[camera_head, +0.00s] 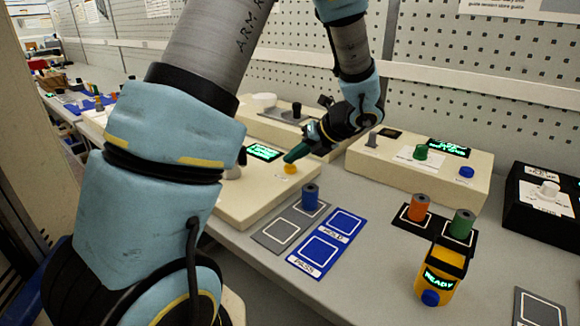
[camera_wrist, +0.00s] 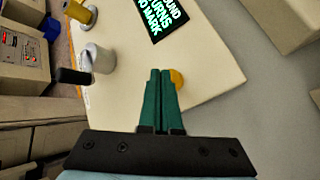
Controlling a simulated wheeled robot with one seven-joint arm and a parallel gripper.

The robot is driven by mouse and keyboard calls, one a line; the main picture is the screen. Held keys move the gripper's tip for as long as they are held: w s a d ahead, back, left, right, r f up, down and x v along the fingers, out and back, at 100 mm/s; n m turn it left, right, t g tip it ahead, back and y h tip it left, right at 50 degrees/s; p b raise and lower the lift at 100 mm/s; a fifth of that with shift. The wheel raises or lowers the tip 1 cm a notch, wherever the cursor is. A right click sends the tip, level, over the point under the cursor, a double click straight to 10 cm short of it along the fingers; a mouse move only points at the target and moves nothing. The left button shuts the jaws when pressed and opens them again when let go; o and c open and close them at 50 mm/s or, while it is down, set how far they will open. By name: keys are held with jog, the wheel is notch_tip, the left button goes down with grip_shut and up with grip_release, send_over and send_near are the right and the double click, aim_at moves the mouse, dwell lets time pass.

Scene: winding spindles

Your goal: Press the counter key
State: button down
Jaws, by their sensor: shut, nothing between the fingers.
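A round yellow key (camera_head: 290,169) sits on the top of a cream winder box (camera_head: 252,203), near a small dark display (camera_head: 264,152) with green text. My gripper (camera_head: 289,157) is shut and empty, its green fingertips pointing down at the yellow key. In the wrist view the shut fingers (camera_wrist: 160,72) partly cover the yellow key (camera_wrist: 177,79), which shows just right of the tips. I cannot tell whether the tips touch it. The display (camera_wrist: 161,17) there reads in part "TURNS" and "MARK". A grey spindle with a dark handle (camera_wrist: 73,76) stands left of the fingers.
Another cream box (camera_head: 420,175) at the right has a green knob and a blue button (camera_head: 466,172). A blue spool (camera_head: 310,197) stands by a blue mat (camera_head: 327,241). Orange and green spools (camera_head: 462,223) stand near a yellow device (camera_head: 438,273) reading "READY". A black box (camera_head: 545,202) is far right.

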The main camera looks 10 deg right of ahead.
aim_at(293, 168)
jog(key=shift+f, duration=0.55)
dwell(0.4)
jog(key=shift+r, duration=0.15)
jog(key=shift+r+p, duration=0.85)
jog(key=shift+p, duration=0.05)
notch_tip(293, 168, up, 5)
jog(key=p, duration=0.5)
dwell(0.5)
